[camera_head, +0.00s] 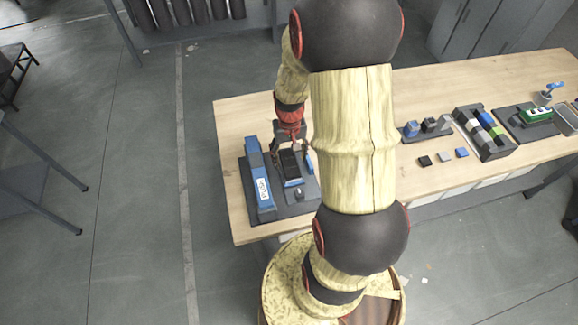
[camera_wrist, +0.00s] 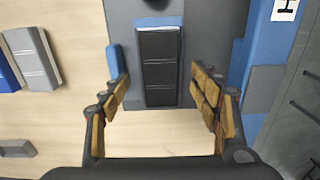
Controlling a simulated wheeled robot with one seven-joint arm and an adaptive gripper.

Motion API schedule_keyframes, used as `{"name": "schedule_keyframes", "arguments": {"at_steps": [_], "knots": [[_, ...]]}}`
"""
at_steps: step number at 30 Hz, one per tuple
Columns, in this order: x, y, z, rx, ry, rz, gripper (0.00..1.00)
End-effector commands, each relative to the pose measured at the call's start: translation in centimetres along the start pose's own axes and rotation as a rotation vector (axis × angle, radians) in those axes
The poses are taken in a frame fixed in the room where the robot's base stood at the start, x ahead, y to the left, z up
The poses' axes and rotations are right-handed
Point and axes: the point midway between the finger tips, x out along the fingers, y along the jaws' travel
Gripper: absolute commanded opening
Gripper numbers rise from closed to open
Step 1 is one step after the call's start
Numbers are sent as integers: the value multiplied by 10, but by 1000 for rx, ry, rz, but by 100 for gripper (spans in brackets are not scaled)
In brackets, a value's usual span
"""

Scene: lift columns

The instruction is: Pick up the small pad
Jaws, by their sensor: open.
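A black ribbed pad (camera_wrist: 159,65) with a blue strip at one end lies on a dark grey board. It is the likeliest small pad, though I cannot be certain. In the head view the black pad (camera_head: 289,166) sits in the middle of the board (camera_head: 235,187) on the wooden table. My gripper (camera_head: 290,152) points down over the pad's far end. In the wrist view my gripper (camera_wrist: 162,88) is open, with one finger on each side of the pad and a gap on both sides. Nothing is held. Fingertip height above the board is unclear.
A long blue labelled block (camera_head: 259,180) lies left of the pad. A small blue piece (camera_wrist: 115,59) stands close by the left finger in the wrist view. A small grey piece (camera_head: 299,194) is on the board. More blocks and trays (camera_head: 483,133) stand farther right.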

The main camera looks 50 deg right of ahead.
Motion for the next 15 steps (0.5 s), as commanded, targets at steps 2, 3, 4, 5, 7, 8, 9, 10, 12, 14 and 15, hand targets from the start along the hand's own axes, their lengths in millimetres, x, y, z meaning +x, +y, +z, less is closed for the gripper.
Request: {"name": "schedule_keyframes", "arguments": {"at_steps": [2, 3, 4, 5, 7, 8, 9, 10, 12, 14, 15], "knots": [[12, 0, 1, 0, -2, 0, 62], [16, 0, 0, 0, -2, 0, 62], [18, 0, 0, 0, -1, 0, 62], [20, 0, 0, 0, 0, 0, 62], [22, 0, 0, 0, 1, 0, 62], [22, 0, 0, 0, 1, 0, 62], [22, 0, 0, 0, 1, 0, 62], [22, 0, 0, 0, 1, 0, 62], [21, 0, 0, 0, 1, 0, 62], [21, 0, 0, 0, 1, 0, 60], [21, 0, 0, 0, 1, 0, 58]]}}
